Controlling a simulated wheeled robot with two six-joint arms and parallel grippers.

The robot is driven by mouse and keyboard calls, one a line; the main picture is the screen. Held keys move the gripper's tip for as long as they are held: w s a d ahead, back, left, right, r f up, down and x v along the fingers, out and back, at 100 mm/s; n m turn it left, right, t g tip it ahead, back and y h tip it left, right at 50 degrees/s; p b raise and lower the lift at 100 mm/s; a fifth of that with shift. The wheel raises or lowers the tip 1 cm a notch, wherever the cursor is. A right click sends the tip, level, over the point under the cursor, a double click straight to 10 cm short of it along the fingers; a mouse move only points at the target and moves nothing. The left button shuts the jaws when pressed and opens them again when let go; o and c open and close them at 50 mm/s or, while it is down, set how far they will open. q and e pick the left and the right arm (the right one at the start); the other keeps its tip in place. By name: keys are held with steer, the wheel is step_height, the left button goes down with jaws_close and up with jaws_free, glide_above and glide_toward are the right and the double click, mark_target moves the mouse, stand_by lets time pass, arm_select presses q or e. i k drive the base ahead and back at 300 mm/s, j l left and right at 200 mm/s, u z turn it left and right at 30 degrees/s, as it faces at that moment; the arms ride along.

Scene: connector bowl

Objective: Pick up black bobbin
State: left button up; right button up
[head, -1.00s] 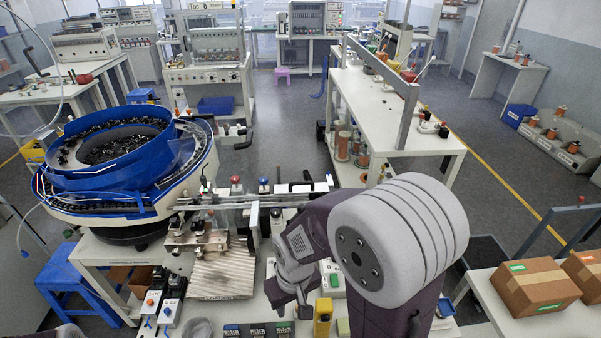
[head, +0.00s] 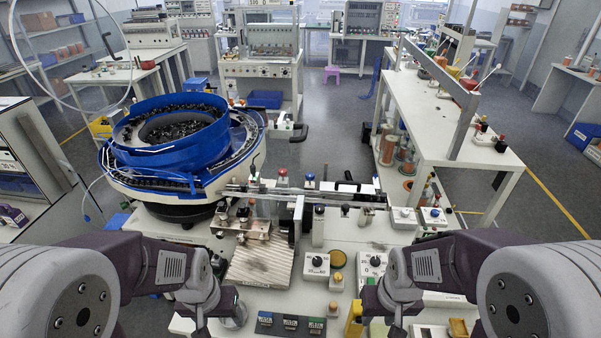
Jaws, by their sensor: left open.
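I cannot pick out a black bobbin with certainty in the head view. My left gripper (head: 201,322) hangs at the lower left over the front of the white bench (head: 245,295). It is open, with its tips near or below the bottom edge of the picture. My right gripper (head: 396,326) hangs at the lower right over the same bench, beside a yellow block. Its fingertips are cut off by the picture edge, so I cannot tell its jaws.
A blue feeder bowl (head: 170,150) with small black parts stands at the left. A ribbed metal plate (head: 260,262), a yellow block (head: 354,318) and control boxes crowd the bench. Copper-coloured spools (head: 388,150) stand by the long white table (head: 455,125).

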mark_target(223, 208)
steer(key=k+j+z, duration=0.35)
steer(key=j, duration=0.25)
steer(key=j+z, duration=0.2)
steer(key=j, duration=0.3)
steer(key=k+j+z, duration=0.1)
steer(key=j+z, duration=0.15)
steer(key=j, duration=0.2)
steer(key=k+j+z, duration=0.2)
steer(key=j, duration=0.25)
steer(key=j+z, duration=0.25)
steer(key=j, duration=0.2)
steer(key=i+j+z, duration=0.2)
steer(key=j+z, duration=0.15)
steer(key=j, duration=0.5)
steer(key=j+z, duration=0.35)
steer(key=j, duration=0.55)
steer(key=i, duration=0.05)
